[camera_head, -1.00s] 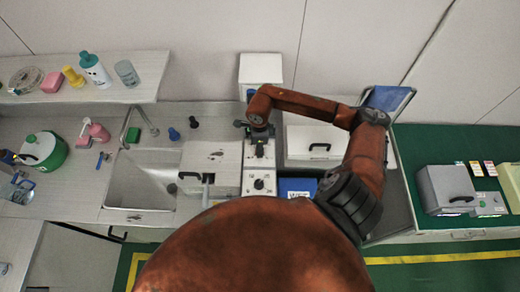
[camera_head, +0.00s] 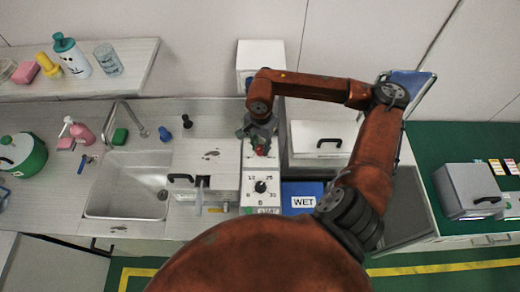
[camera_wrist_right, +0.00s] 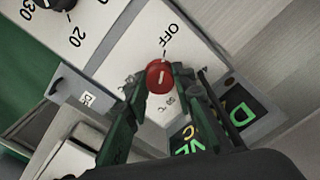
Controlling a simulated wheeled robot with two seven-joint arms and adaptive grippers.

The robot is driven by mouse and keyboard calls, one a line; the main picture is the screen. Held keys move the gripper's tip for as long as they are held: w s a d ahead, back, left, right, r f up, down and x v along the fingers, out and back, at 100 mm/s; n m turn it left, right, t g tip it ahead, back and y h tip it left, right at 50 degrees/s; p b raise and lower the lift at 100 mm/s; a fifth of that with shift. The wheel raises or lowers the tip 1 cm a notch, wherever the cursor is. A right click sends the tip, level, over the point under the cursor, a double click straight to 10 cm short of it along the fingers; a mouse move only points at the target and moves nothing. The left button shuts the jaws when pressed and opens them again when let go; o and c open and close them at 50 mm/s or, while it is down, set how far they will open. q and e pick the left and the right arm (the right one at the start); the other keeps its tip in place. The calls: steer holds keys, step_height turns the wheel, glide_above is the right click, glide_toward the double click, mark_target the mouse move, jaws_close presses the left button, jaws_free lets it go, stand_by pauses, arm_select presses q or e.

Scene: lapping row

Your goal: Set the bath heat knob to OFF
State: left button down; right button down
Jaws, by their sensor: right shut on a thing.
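The bath heat knob is a small red knob (camera_wrist_right: 159,77) on a pale panel (camera_wrist_right: 135,45). In the right wrist view its white mark runs roughly towards the tick by the OFF label (camera_wrist_right: 165,36). The knob also shows in the head view (camera_head: 261,150), just below my right gripper (camera_head: 259,137). In the wrist view my right gripper (camera_wrist_right: 159,84) has one finger on each side of the knob and is shut on it. The fingers hide part of the scale markings. My left gripper is not in view.
A black numbered dial (camera_head: 260,187) sits on the same panel, nearer me. A sink (camera_head: 130,185) lies to the left, a blue box marked WET (camera_head: 302,190) to the right. A white box with a black handle (camera_head: 322,140) stands right of the gripper.

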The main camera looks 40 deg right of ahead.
mark_target(261, 148)
steer(key=shift+a+n+b, duration=0.1)
steer(key=shift+n+b, duration=0.9)
steer(key=shift+n, duration=0.2)
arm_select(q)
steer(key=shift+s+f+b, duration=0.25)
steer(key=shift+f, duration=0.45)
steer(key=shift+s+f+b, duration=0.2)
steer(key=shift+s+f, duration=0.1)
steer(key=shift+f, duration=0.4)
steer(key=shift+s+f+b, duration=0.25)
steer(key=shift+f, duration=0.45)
arm_select(e)
steer(key=shift+r+n, duration=0.1)
steer(key=shift+n, duration=0.8)
steer(key=c, duration=1.6)
jaws_free()
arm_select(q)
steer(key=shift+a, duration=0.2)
arm_select(e)
steer(key=shift+r, duration=0.1)
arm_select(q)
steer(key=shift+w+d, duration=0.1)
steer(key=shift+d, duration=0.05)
arm_select(e)
step_height(261, 148, up, 12)
steer(key=shift+f, duration=0.1)
